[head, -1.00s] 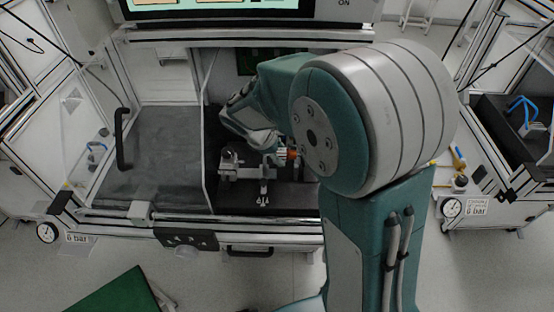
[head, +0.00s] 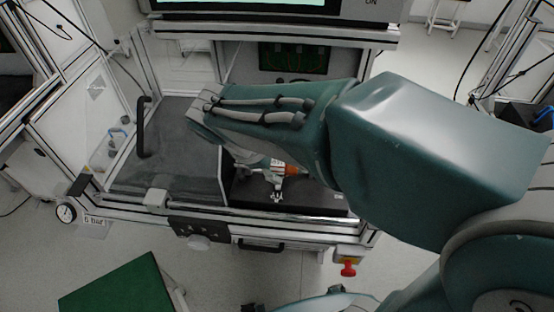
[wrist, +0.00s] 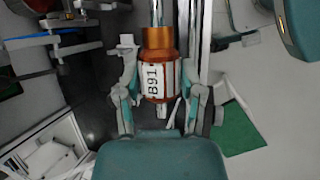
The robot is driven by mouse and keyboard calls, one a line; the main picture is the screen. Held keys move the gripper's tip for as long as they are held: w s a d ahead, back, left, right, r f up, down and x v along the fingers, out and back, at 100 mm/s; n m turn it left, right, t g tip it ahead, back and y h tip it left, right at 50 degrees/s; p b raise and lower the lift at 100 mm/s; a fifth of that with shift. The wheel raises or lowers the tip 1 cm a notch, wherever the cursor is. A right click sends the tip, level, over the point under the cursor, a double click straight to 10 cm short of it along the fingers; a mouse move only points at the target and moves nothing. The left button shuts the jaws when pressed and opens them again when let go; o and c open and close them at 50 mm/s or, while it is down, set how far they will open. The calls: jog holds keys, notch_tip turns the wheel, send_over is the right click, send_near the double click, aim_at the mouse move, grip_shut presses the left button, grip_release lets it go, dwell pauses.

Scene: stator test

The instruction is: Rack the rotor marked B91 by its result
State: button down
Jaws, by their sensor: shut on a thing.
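In the wrist view the rotor (wrist: 158,78) has copper-orange ends, a white band marked B91 and a steel shaft pointing up the picture. My gripper (wrist: 161,100) is shut on it, one finger on each side of the banded body. In the head view my arm reaches across to the left, into the test cabinet. There my gripper (head: 263,162) is small and partly hidden under the arm, and the rotor's orange part (head: 291,170) shows beside it. A small metal fixture (head: 277,193) stands just below on the dark cabinet floor. No result can be read on the screen (head: 250,5).
The cabinet's clear guard with its black handle (head: 144,126) is at the left. Its front rail runs below the gripper. A red knob (head: 348,268) is at the front right. A green-topped surface (head: 118,284) lies at lower left, with open floor around it.

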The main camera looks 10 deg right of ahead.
jog(key=shift+r, duration=2.5)
